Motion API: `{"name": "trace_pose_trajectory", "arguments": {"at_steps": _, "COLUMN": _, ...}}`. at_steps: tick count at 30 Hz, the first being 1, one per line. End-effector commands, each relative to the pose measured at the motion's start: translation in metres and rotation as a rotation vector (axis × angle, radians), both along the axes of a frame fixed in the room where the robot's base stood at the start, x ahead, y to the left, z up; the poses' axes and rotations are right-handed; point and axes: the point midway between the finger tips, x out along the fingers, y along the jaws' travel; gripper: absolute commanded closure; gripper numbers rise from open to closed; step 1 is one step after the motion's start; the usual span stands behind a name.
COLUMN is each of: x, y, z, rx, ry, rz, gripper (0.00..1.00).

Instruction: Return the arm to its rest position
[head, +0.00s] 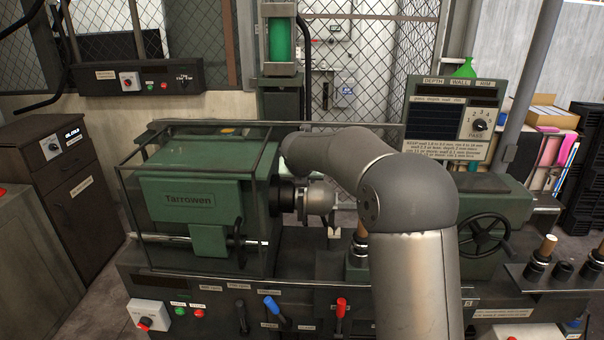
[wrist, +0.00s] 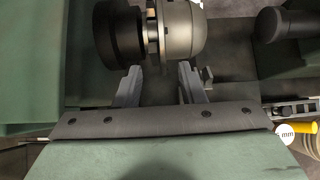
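My arm reaches across the front of the green spinning lathe (head: 190,203) in the head view, bent at a grey elbow. In the wrist view my gripper (wrist: 158,82) has its two grey fingers apart, with a gap between them. Just beyond the fingertips is a rounded metal bowl or former (wrist: 182,28) on a black chuck (wrist: 113,35). I cannot tell whether a finger touches it. In the head view the metal piece (head: 316,197) shows beside the black chuck (head: 283,194), and the arm hides my gripper.
A clear guard with a dark frame (head: 274,150) encloses the headstock. A handwheel (head: 484,236) and a sign panel (head: 452,120) stand right of my arm. Blue (head: 272,304) and red (head: 341,307) levers rise at the front. Wooden-handled tools (head: 548,245) stand at right.

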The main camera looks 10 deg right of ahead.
Motion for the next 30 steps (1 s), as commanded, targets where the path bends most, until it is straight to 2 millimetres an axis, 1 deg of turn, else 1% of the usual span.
{"name": "trace_pose_trajectory", "arguments": {"at_steps": 1, "x": -0.009, "y": 0.002, "z": 0.010, "rx": 0.000, "ry": -0.003, "rz": -0.001, "gripper": 0.64}}
{"name": "trace_pose_trajectory", "arguments": {"at_steps": 4, "x": -0.023, "y": 0.005, "z": 0.026, "rx": 0.001, "ry": -0.003, "rz": -0.001, "gripper": 0.64}}
{"name": "trace_pose_trajectory", "arguments": {"at_steps": 7, "x": -0.034, "y": 0.007, "z": 0.038, "rx": -0.001, "ry": -0.003, "rz": 0.000, "gripper": 0.64}}
{"name": "trace_pose_trajectory", "arguments": {"at_steps": 10, "x": -0.042, "y": 0.009, "z": 0.046, "rx": 0.000, "ry": -0.001, "rz": -0.001, "gripper": 0.64}}
{"name": "trace_pose_trajectory", "arguments": {"at_steps": 16, "x": -0.048, "y": 0.010, "z": 0.053, "rx": 0.000, "ry": 0.000, "rz": 0.000, "gripper": 0.64}}
{"name": "trace_pose_trajectory", "arguments": {"at_steps": 30, "x": -0.048, "y": 0.011, "z": 0.053, "rx": 0.001, "ry": 0.000, "rz": -0.001, "gripper": 0.64}}
